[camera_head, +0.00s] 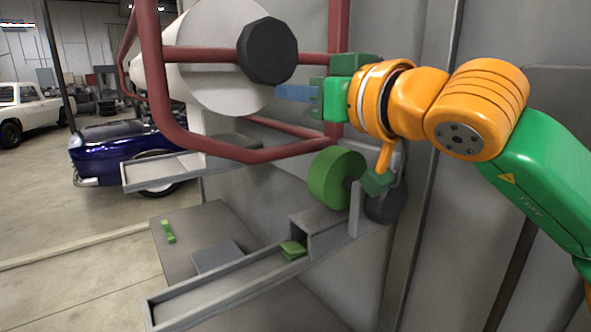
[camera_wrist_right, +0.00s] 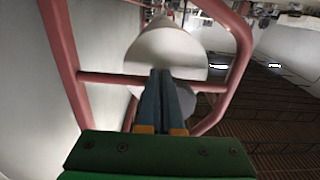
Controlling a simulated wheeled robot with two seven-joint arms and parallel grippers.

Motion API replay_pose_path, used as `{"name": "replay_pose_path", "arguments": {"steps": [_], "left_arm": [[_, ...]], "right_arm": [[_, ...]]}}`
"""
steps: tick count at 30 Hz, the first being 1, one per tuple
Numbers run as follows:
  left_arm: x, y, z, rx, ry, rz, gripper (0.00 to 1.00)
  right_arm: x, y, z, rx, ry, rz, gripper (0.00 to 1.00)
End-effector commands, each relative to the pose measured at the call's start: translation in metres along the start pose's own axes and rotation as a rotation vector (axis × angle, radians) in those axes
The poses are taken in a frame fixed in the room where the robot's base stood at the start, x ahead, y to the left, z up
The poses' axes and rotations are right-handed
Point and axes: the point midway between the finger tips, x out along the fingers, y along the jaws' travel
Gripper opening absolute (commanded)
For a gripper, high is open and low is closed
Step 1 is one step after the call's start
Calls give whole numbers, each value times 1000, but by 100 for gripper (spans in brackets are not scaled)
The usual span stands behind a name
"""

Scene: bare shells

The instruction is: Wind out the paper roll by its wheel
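The paper roll (camera_head: 218,45) is a large white cylinder inside a red tube frame; a white rounded shape, likely the roll, also shows in the wrist view (camera_wrist_right: 165,48). A dark, many-sided wheel (camera_head: 268,50) sits on the roll's near end, on a red crossbar. My right gripper (camera_head: 282,93) reaches in from the right, its blue fingers just below and right of the wheel, apparently clear of it. In the wrist view the two fingers (camera_wrist_right: 161,75) lie side by side, shut, with nothing visible between them. My left gripper is not in view.
The red tube frame (camera_head: 155,85) surrounds the roll, close to my right gripper. Below stand a green wheel (camera_head: 333,178) and a grey trough (camera_head: 225,285) with a small green block (camera_head: 292,250). A grey wall is behind. A blue car (camera_head: 120,155) and open floor lie left.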

Motion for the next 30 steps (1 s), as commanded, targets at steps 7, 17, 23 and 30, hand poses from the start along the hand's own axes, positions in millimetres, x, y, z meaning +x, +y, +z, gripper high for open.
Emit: {"name": "replay_pose_path", "arguments": {"steps": [7,17,23,30], "left_arm": [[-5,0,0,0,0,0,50],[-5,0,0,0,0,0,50],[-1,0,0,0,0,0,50],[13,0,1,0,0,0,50]], "right_arm": [[-1,5,-4,1,5,1,0],[0,5,-4,0,5,0,0],[0,7,2,1,4,1,0],[-22,9,8,-1,6,2,0]]}}
